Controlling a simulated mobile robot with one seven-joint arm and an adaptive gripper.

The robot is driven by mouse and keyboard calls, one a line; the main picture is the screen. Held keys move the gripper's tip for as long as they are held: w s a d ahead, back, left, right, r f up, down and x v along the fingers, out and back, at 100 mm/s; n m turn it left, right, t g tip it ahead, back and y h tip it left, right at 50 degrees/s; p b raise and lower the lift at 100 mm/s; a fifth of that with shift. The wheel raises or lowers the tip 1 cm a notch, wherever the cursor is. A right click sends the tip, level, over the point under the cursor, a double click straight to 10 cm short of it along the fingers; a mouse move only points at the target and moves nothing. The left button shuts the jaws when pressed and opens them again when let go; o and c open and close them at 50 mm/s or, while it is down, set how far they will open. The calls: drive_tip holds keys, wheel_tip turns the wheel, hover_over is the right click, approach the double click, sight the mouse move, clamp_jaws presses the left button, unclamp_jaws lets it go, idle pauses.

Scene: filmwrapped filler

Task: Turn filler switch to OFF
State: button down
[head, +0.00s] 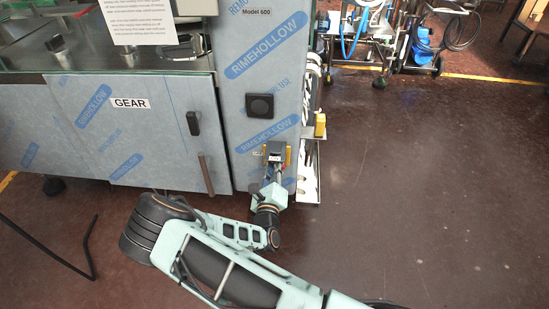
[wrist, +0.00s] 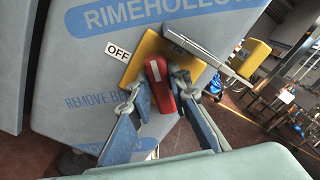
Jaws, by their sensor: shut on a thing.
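The filler switch is a red handle (wrist: 165,98) with a white stripe on its upper end, on a yellow plate (wrist: 146,52). An OFF label (wrist: 118,50) is on the panel left of the plate. In the wrist view the handle stands near upright in the picture, with its striped end leaning slightly left. My gripper (wrist: 163,86) has one finger on each side of the handle and is shut on it. In the head view my gripper (head: 273,166) is at the lower part of the filler's narrow panel (head: 266,60), and it hides most of the switch.
The film-wrapped filler (head: 150,130) has a GEAR door with a dark latch (head: 193,123) and a brown bar handle (head: 206,173). A black square knob (head: 260,105) is above the switch. A metal bracket with a yellow part (head: 320,125) juts out at right. The floor (head: 430,180) at right is clear.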

drive_tip(key=n+p, duration=0.1)
drive_tip(key=n, duration=0.2)
drive_tip(key=n+p, duration=0.1)
drive_tip(key=n, duration=0.2)
drive_tip(key=n+p, duration=0.1)
drive_tip(key=n, duration=0.1)
drive_tip(key=shift+a+f+n, duration=0.1)
drive_tip(key=shift+f+n, duration=0.15)
drive_tip(key=shift+n, duration=0.15)
idle(0.4)
drive_tip(key=c, duration=1.8)
unclamp_jaws()
drive_tip(key=s, duration=1.2)
drive_tip(key=shift+a, duration=0.2)
